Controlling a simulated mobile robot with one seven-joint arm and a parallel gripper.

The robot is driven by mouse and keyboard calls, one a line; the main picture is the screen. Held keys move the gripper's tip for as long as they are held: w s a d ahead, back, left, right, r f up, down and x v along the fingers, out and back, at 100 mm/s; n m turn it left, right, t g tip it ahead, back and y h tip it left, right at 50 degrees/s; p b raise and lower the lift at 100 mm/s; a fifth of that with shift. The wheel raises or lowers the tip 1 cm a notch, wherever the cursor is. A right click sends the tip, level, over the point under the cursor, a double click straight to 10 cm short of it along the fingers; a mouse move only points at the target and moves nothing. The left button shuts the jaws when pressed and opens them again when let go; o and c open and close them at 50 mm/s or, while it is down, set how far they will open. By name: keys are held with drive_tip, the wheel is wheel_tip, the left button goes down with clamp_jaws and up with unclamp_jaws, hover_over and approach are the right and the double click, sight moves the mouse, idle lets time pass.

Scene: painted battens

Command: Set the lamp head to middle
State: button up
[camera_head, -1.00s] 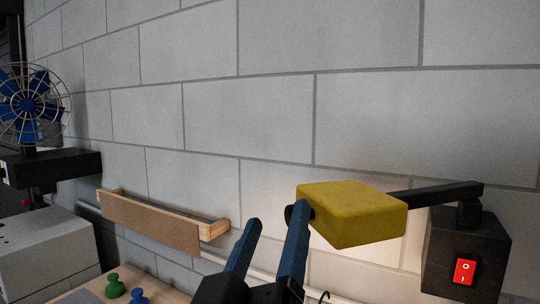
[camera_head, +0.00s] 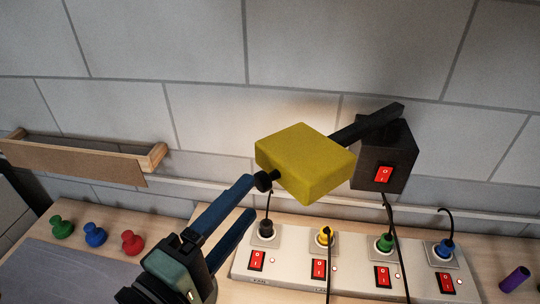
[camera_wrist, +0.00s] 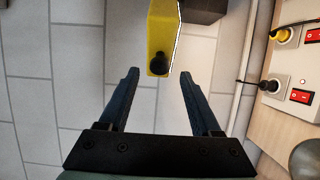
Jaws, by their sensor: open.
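The lamp head (camera_head: 300,162) is a yellow block on a black arm (camera_head: 368,124). The arm runs from a black wall box (camera_head: 385,160) with a red switch. A small black knob (camera_head: 264,181) sticks out of the lamp head's left end. My gripper (camera_head: 247,198) is open and empty, just left of and below the knob. In the wrist view, the lamp head (camera_wrist: 163,25) and its knob (camera_wrist: 159,62) lie ahead, in line with the gap between my fingertips. I cannot tell how far the knob is from them.
A white power strip (camera_head: 300,292) with several coloured plugs and red switches lies on the bench under the lamp. Green, blue and red (camera_head: 132,242) pegs stand at left. A wooden shelf (camera_head: 75,160) is on the wall. A purple cylinder (camera_head: 515,279) lies at right.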

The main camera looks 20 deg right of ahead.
sight(273, 170)
drive_tip(key=p+x, duration=0.2)
drive_tip(key=x, duration=0.5)
drive_tip(key=shift+w+d+p, duration=0.3)
drive_tip(key=shift+w+d, duration=0.3)
drive_tip(key=shift+d, duration=0.1)
drive_tip(key=shift+f, duration=0.1)
clamp_jaws()
